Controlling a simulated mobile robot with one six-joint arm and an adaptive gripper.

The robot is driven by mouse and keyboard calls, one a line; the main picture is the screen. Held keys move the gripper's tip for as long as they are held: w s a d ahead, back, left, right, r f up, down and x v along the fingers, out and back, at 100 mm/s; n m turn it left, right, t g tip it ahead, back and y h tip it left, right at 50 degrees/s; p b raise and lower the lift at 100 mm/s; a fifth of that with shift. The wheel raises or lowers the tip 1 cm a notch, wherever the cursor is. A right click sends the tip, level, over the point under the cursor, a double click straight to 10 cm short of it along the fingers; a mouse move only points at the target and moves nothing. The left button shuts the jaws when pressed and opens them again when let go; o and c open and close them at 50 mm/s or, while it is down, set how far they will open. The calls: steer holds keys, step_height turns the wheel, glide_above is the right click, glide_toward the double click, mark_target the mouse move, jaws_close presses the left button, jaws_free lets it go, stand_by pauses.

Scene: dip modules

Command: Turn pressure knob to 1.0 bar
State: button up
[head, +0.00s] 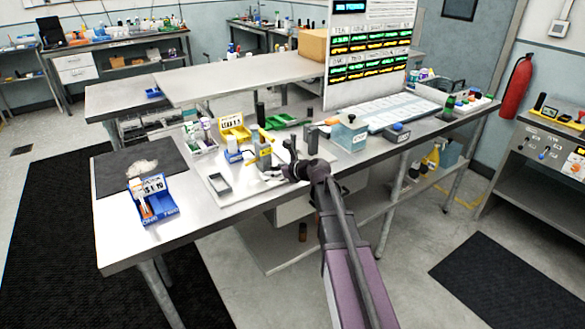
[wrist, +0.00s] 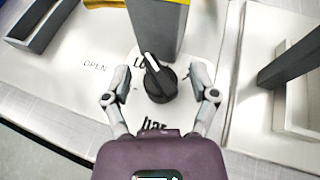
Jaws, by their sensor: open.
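In the wrist view the black pressure knob (wrist: 158,80) sits on a light panel, with a white pointer line on it. The pointer leans up and slightly left in the picture. Partly hidden lettering beside the knob shows "bar" below and "LO" above. My gripper (wrist: 160,92) is open, with one finger on each side of the knob and a visible gap to it on both sides. In the head view my gripper (head: 284,172) is over the front part of the workbench, and the knob cannot be made out there.
A grey post (wrist: 158,25) stands just beyond the knob. The head view shows a blue rack (head: 155,205) on the bench's left.

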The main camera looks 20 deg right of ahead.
steer(key=shift+w+n+g+y, duration=0.1)
steer(key=shift+n+g+y, duration=0.2)
steer(key=shift+n+y, duration=0.1)
steer(key=shift+d+n+g+y, duration=0.1)
steer(key=shift+n+g+y, duration=0.7)
steer(key=shift+n+g, duration=0.15)
steer(key=p+v, duration=0.5)
steer(key=v, duration=0.8)
steer(key=shift+s+d, duration=0.2)
steer(key=shift+s, duration=0.25)
steer(key=shift+r, duration=0.1)
steer(key=c, duration=0.3)
steer(key=w+d+n+g+y+p, duration=0.1)
steer(key=w+d+r+n+g+y, duration=0.1)
steer(key=n, duration=0.1)
steer(key=shift+w+d+r+g+p, duration=0.2)
steer(key=shift+d+g+p, duration=0.15)
steer(key=shift+d, duration=0.05)
steer(key=shift+c, duration=0.2)
steer(key=shift+a, duration=0.1)
